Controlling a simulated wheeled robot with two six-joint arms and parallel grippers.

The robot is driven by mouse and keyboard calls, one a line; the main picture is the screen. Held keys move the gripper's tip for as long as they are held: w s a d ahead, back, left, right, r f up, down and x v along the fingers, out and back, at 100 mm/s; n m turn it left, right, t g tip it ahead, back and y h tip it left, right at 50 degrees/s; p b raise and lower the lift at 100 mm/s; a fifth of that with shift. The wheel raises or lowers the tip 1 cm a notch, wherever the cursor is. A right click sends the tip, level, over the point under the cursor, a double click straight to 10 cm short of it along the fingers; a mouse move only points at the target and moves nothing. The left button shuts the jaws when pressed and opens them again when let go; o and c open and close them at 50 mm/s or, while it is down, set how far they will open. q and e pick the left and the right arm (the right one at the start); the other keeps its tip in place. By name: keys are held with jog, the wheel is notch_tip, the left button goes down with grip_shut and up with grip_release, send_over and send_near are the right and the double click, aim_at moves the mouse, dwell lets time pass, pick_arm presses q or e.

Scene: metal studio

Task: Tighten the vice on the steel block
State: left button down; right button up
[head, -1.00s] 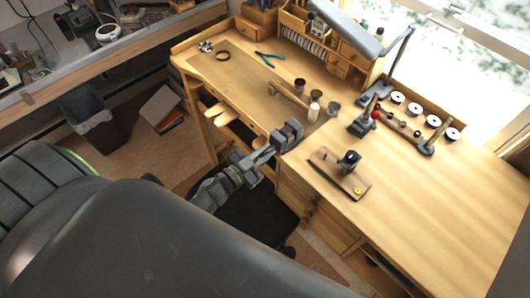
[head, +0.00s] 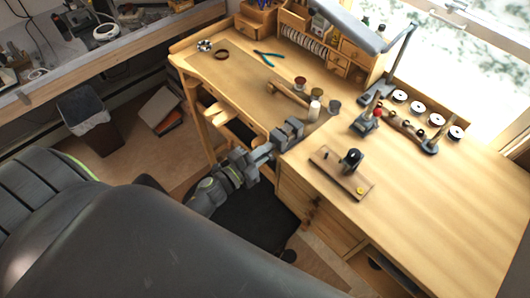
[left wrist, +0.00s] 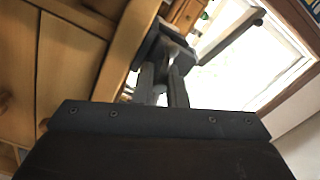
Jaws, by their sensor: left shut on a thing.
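The grey metal vice (head: 288,132) is fixed at the front edge of the wooden workbench; it also shows in the left wrist view (left wrist: 160,42). My left gripper (head: 266,150) reaches up from the lower left to the front of the vice. In the left wrist view its two fingers (left wrist: 165,86) are close together at the vice's near end, shut on what appears to be the vice handle, which is mostly hidden. I cannot make out the steel block between the jaws. My right gripper is not in view.
The workbench (head: 440,190) is clear on its right side. A small tool on a wooden board (head: 342,175) lies right of the vice. Small pots (head: 315,107) stand behind it. A lamp (head: 350,25) hangs over the back. A black stool (head: 245,225) is below.

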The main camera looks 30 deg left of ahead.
pick_arm(q)
jog(key=shift+s+f+m, duration=0.1)
jog(key=shift+f+m, duration=0.15)
jog(key=shift+m, duration=0.35)
jog(key=c, duration=1.5)
grip_release()
jog(key=shift+s, duration=0.1)
jog(key=shift+c, duration=0.2)
jog(key=shift+o, duration=0.3)
jog(key=shift+r, duration=0.2)
